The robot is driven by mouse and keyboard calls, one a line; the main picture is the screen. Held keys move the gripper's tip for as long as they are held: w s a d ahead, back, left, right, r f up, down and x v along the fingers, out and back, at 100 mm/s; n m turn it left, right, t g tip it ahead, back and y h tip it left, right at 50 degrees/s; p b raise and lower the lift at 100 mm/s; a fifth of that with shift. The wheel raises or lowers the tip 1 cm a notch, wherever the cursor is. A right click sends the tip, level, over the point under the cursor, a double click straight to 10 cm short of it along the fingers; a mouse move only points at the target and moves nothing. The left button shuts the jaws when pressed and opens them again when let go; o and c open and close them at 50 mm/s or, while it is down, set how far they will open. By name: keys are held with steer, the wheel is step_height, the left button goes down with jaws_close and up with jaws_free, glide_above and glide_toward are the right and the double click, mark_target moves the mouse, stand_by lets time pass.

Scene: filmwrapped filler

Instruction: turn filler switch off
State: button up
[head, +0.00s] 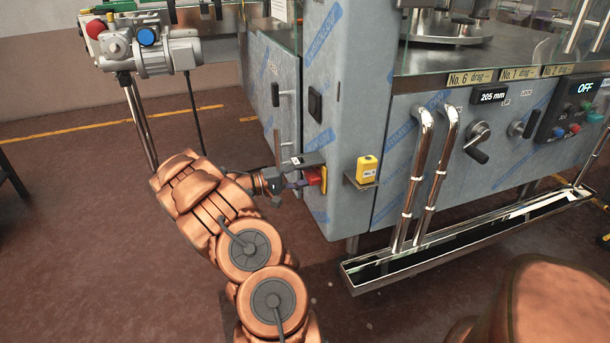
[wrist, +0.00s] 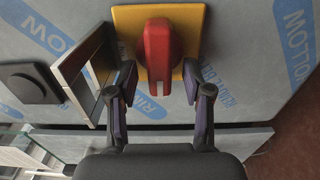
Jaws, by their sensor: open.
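The filler switch is a red rotary handle (wrist: 158,52) on a square yellow plate (wrist: 190,22), fixed to the filler's film-wrapped grey cabinet. In the wrist view the handle's long side runs up and down the picture. My gripper (wrist: 160,78) is open, with one dark finger on each side of the handle's lower end. I cannot tell whether either finger touches it. In the head view the red handle (head: 315,175) shows at the cabinet's side, partly hidden by my gripper (head: 296,177).
A metal-framed bracket (wrist: 80,70) stands out just left of the switch in the wrist view. A yellow box (head: 367,169) sits on a small shelf right of my gripper. Chrome pipes (head: 425,180) and a drip tray (head: 470,240) stand farther right. The floor at left is mostly clear.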

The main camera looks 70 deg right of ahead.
steer(key=v, duration=1.1)
steer(key=shift+w+a, duration=0.2)
steer(key=s+a+r+n+t+y+p, duration=0.1)
steer(key=s+a+r+t+y+p, duration=0.15)
steer(key=a+r+p, duration=0.5)
steer(key=s+a+r+t+y+p, duration=0.15)
steer(key=s+a+r+p, duration=0.3)
steer(key=a+r, duration=0.65)
steer(key=s+a+r+n+t+y+p, duration=0.2)
steer(key=a+r+p, duration=0.3)
steer(key=a, duration=0.5)
steer(key=s+a+r+n+t+y+p, duration=0.3)
steer(key=s+a+r+p, duration=0.1)
steer(key=a, duration=0.6)
steer(key=s+a+r+n+t+y+p, duration=0.2)
steer(key=a+r+p, duration=0.4)
steer(key=a, duration=0.5)
steer(key=shift+s+n+t+y+p, duration=0.4)
steer(key=shift+n+p, duration=0.3)
steer(key=shift+p, duration=0.45)
steer(key=shift+c, duration=0.6)
steer(key=shift+d, duration=0.1)
steer(key=shift+c, duration=0.2)
